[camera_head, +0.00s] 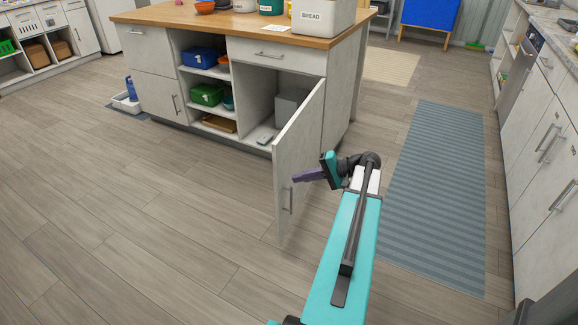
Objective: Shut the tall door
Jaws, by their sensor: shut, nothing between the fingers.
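The tall door (299,150) is a pale grey cabinet door on the wood-topped island (276,52). It stands wide open, swung out toward me, with a vertical bar handle (288,199) low near its free edge. The compartment behind it shows a grey box (289,106). My gripper (296,177) is shut and empty. Its purple fingers point left and overlap the door's free-edge side in the picture, above the handle. I cannot tell whether they touch the door. My teal arm reaches up from the bottom of the view.
Open shelves left of the compartment hold a blue case (203,57) and a green case (206,95). A striped blue rug (436,190) lies right of my arm. A cabinet row (540,140) lines the right side. The wooden floor (130,215) at left is clear.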

